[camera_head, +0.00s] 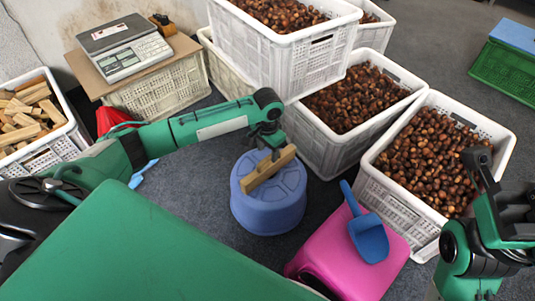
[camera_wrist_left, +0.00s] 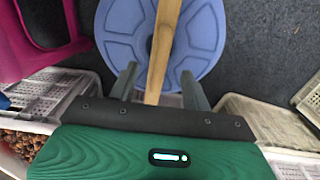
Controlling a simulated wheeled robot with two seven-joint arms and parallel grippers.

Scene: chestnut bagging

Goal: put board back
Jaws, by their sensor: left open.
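A narrow wooden board (camera_head: 266,172) lies across the top of a round blue stool (camera_head: 268,208). In the left wrist view, the board (camera_wrist_left: 163,40) runs lengthwise between my two fingers, with the stool top (camera_wrist_left: 115,28) below. My left gripper (camera_head: 272,154) is open, with a finger on either side of the board and gaps showing. I cannot tell how far down the fingers reach. My right gripper (camera_head: 484,172) is at the right edge, away from the board, near the chestnut crate; its jaw opening is unclear.
A pink stool (camera_head: 330,262) with a blue scoop (camera_head: 368,238) stands front right. White crates of chestnuts (camera_head: 400,190) fill the back and right. A crate of wood blocks (camera_head: 62,145) is left; a scale (camera_head: 125,50) sits behind.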

